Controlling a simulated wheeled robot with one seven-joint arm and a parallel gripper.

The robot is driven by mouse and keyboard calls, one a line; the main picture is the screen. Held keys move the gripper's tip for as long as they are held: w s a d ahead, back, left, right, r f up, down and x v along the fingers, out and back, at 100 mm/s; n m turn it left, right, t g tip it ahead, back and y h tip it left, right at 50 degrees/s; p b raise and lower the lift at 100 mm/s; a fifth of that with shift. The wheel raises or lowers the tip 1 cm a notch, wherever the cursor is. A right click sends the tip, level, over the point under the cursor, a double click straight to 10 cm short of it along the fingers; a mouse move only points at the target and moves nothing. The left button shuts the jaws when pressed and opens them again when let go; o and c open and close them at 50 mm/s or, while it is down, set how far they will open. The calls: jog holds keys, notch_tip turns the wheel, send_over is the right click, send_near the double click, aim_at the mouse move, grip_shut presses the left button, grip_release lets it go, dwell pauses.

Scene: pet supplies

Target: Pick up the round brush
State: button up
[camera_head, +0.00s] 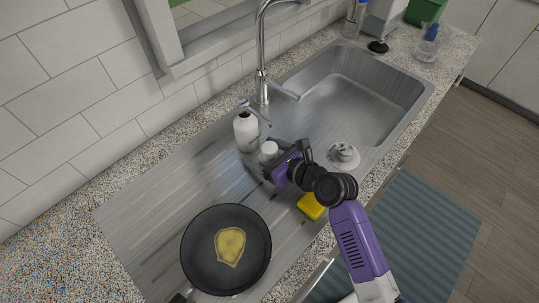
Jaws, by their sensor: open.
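My gripper (274,167) is open, over the metal drainboard left of the basin. A small white round-topped item (269,148) stands right at its fingers, partly hidden by them. I cannot tell whether it is between the fingers or just behind them. No brush shows clearly. A low white round item with a raised knob (343,154) sits to the right of my gripper, at the basin's near edge, and may be the round brush. I cannot see bristles on either item.
A white bottle (246,133) stands close left of my gripper, below the faucet (262,60). A yellow sponge (311,206) lies beside my arm. A dark frying pan (201,262) with yellow food is at the front. The sink basin (372,88) looks empty.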

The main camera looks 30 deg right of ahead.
jog(key=c, duration=1.5)
jog(key=shift+o, duration=0.2)
jog(key=shift+r, duration=0.1)
